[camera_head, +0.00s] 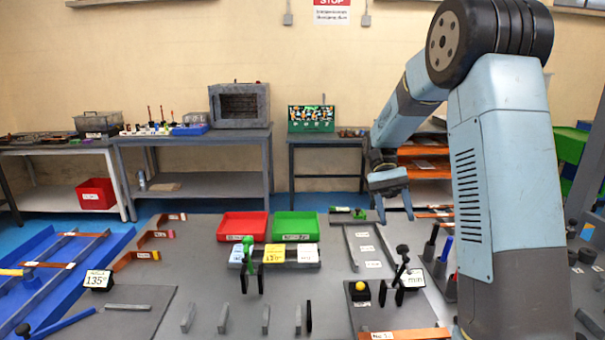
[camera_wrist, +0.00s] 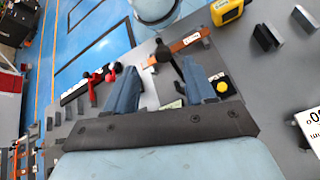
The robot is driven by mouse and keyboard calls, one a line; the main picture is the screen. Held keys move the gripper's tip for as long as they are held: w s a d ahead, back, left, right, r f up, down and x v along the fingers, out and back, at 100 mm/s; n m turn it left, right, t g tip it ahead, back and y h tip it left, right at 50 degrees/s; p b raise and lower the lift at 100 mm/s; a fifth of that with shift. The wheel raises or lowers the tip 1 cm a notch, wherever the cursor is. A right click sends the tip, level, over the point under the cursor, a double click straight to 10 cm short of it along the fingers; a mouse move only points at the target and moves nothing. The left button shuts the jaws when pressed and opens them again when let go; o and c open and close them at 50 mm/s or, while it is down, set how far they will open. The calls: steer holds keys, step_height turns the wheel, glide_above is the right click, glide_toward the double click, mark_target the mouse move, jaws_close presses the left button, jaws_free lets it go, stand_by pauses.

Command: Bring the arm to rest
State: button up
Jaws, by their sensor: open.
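My gripper (camera_head: 394,207) hangs at the end of my bent arm above the right part of the grey worktable (camera_head: 205,255). Its two fingers point down and stand apart, with nothing seen between them. In the wrist view my gripper (camera_wrist: 160,78) also shows open and empty, with an orange-brown bar (camera_wrist: 183,45) on the table beyond the fingertips. The fingers look clear of the table in the head view. The upper arm covers part of the table's right side.
A red tray (camera_head: 243,226) and a green tray (camera_head: 296,225) stand at the table's back. A green-handled tool (camera_head: 248,255), a yellow button box (camera_head: 358,290) and a black-knobbed lever (camera_head: 402,262) stand nearer. A blue rack (camera_head: 50,265) is left. Benches line the wall.

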steer(key=s+r+n+t, duration=0.2)
steer(key=s+r+t, duration=0.2)
steer(key=s+t, duration=0.4)
steer(key=s+r+n+t, duration=0.2)
steer(key=s+r+t, duration=0.2)
steer(key=s+t, duration=0.5)
steer(key=s, duration=0.3)
